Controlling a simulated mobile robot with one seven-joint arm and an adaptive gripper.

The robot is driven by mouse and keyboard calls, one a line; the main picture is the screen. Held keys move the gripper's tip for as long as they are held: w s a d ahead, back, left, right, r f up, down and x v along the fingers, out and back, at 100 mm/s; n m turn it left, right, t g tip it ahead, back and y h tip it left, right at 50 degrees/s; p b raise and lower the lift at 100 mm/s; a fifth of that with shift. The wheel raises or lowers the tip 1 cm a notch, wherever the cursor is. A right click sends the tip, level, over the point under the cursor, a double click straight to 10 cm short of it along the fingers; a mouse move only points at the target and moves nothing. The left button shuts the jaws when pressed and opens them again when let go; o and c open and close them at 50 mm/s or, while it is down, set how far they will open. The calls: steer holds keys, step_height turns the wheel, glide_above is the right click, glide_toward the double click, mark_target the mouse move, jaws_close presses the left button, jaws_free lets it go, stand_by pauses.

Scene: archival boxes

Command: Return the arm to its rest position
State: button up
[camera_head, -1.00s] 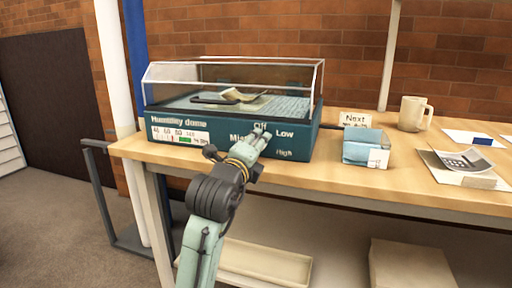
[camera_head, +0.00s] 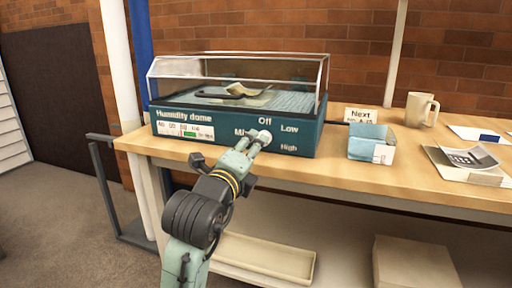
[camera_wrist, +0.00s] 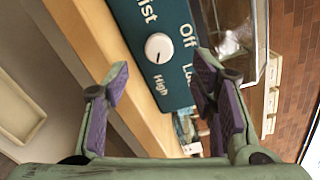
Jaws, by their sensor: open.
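My gripper (camera_head: 257,139) is in front of the humidity dome's dark teal base (camera_head: 222,133), near its dial area. In the wrist view my gripper (camera_wrist: 160,85) has its two purple-padded fingers spread apart with nothing between them. The knob appears apart from the fingers. In the head view the gripper hides most of the knob and part of the "Mist" label. The dome's clear cover (camera_head: 240,72) is over the base, with a curled sheet (camera_head: 248,90) inside.
Below are a shallow tray (camera_head: 265,257) and a box (camera_head: 415,264). A dark metal frame (camera_head: 108,185) stands at left.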

steer(key=shift+s+a, duration=0.1)
steer(key=shift+s, duration=0.3)
